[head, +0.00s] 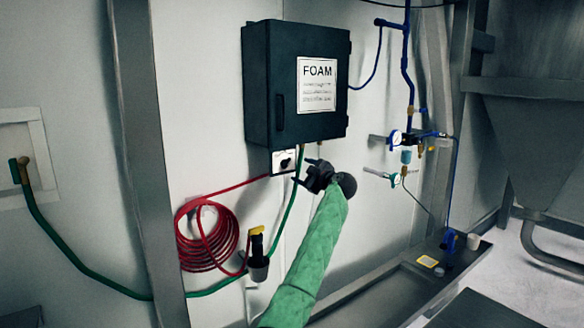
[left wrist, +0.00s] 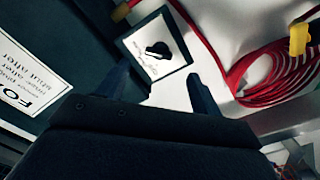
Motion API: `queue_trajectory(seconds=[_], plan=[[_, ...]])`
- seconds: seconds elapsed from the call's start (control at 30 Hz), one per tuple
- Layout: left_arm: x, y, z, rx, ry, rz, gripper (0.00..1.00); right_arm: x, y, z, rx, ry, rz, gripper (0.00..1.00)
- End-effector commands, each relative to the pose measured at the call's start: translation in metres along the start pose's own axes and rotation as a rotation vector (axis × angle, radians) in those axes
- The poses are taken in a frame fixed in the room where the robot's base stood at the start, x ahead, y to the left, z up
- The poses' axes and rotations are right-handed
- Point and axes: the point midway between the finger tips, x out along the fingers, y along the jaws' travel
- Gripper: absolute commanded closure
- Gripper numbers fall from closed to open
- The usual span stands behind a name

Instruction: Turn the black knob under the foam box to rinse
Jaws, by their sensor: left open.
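The dark foam box (head: 275,75) with a white "FOAM" label hangs on the wall. The small black knob (head: 285,163) sits on a white square plate under the box's lower left part. In the left wrist view the knob (left wrist: 158,50) shows whole, on its white plate (left wrist: 172,66) with small print. My left gripper (head: 306,172), on a green-sleeved arm, is just right of the knob and apart from it. In the left wrist view its open fingers (left wrist: 158,82) point toward the plate, with nothing between them. My right gripper is out of view.
Blue pipes and valves (head: 408,138) are at the right. Wall space below the box is mostly free.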

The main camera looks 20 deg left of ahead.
Motion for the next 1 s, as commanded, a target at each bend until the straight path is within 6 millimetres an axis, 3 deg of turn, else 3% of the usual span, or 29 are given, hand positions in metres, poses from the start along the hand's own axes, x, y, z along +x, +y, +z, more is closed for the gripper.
queue_trajectory(seconds=[0.27, 0.6, 1.0], plan=[[0.027, 0.003, -0.004, 0.015, 0.002, 0.001, 0.34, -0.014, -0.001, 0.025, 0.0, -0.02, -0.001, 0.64], [0.069, 0.003, -0.002, 0.013, 0.001, 0.003, 0.34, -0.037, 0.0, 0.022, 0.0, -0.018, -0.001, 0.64], [0.078, 0.001, 0.0, 0.01, 0.001, 0.004, 0.34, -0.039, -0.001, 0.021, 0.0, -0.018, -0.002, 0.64]])
